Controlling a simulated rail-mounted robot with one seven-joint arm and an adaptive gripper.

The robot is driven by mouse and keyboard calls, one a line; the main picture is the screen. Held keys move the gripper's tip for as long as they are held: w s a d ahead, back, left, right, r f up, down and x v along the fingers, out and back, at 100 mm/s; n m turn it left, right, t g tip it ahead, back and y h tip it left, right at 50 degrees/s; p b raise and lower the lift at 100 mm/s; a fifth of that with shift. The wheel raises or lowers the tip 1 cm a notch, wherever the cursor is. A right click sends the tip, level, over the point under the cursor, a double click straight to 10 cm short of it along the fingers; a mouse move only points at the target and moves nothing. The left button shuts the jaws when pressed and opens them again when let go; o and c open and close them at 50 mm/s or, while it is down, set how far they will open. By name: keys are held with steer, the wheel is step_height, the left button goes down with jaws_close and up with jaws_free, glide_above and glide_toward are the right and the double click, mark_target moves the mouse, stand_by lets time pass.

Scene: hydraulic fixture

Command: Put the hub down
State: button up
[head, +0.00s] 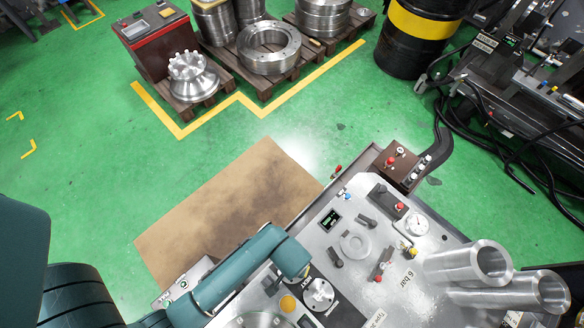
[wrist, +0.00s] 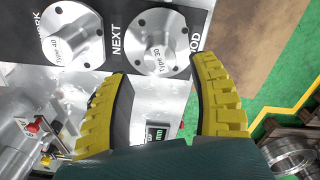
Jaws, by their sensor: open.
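In the wrist view a round metal hub marked "Type 20" (wrist: 158,52) sits flat on the panel beside the word NEXT. A second flanged hub, marked "Type 40" (wrist: 72,38), sits to its left near the word WORK. My gripper (wrist: 160,75) is open, its two yellow-padded fingers spread, with nothing between them. The Type 20 hub lies just beyond the fingertips, apparently untouched. My fingers are hidden there.
A brown mat (head: 225,210) lies on the green floor. Loaded pallets and a black-yellow drum (head: 415,35) stand behind.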

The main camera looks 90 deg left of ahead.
step_height(320, 180, up, 6)
steer(key=shift+f+p, duration=0.1)
steer(key=shift+p, duration=0.35)
steer(key=w+a+r+m+t+y, duration=0.2)
steer(key=w+r+m+t+y, duration=0.5)
steer(key=w+r, duration=1.45)
steer(key=w+d+r+m+t+h, duration=0.2)
steer(key=w+d+r+t, duration=0.3)
steer(key=r, duration=0.7)
steer(key=w+d+r+m+t+h, duration=0.25)
steer(key=d+r+t, duration=0.35)
steer(key=r, duration=0.6)
steer(key=s+d+r+m+t+h, duration=0.2)
steer(key=d+r, duration=0.6)
steer(key=r, duration=0.6)
steer(key=s+t+h, duration=0.1)
steer(key=s+t, duration=0.1)
steer(key=s, duration=0.1)
steer(key=shift+s+d, duration=0.15)
steer(key=shift+d, duration=0.25)
steer(key=shift+m, duration=0.25)
